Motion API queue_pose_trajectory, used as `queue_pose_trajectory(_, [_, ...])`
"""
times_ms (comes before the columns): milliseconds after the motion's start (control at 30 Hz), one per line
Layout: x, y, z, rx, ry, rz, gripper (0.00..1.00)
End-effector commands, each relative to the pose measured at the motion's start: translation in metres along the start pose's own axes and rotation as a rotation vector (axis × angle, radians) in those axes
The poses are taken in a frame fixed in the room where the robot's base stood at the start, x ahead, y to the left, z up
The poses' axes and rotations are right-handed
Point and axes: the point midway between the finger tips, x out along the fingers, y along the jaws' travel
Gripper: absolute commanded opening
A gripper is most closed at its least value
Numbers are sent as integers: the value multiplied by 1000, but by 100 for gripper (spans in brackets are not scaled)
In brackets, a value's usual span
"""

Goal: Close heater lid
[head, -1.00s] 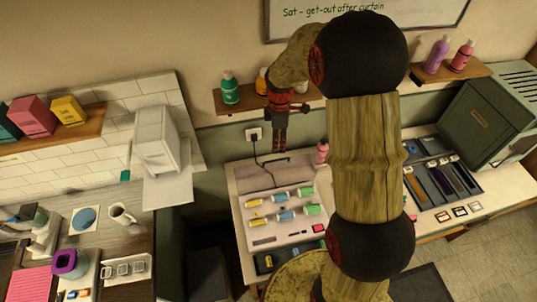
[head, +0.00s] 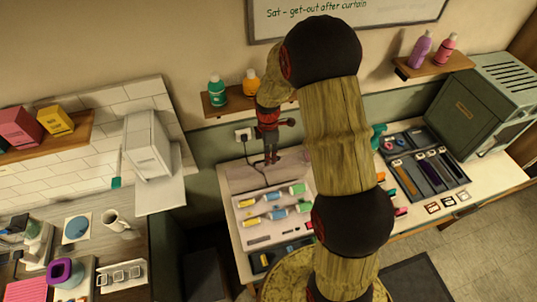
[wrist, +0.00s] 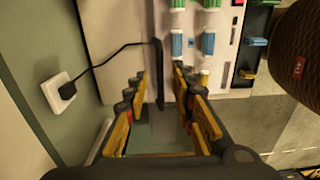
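The heater (head: 270,241) is a pale tray on the counter with rows of yellow, blue and green rollers. Its lid (head: 240,177) appears as a pale panel standing raised behind the rollers, partly hidden by my gripper. My gripper (head: 271,161) points down at the lid's upper edge. In the wrist view my gripper (wrist: 160,95) is open, its yellow-padded fingers apart with nothing held. A dark bar (wrist: 158,72), perhaps the lid's handle, lies in line with the gap between the fingertips. I cannot tell whether they touch it.
A wall socket (head: 243,134) with a black plug and cable is close beside my gripper. A shelf (head: 214,108) with bottles is just above it. A dark tool tray (head: 423,170) and a green cabinet (head: 480,108) stand to the right. My arm hides the counter's middle.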

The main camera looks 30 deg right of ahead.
Motion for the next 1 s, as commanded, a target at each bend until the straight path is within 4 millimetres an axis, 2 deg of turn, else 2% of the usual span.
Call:
queue_pose_trajectory(233, [0, 0, 0, 0, 0, 1, 25])
queue_pose_trajectory(667, [0, 0, 0, 0, 0, 1, 0])
queue_pose_trajectory(1000, [0, 0, 0, 1, 0, 1, 0])
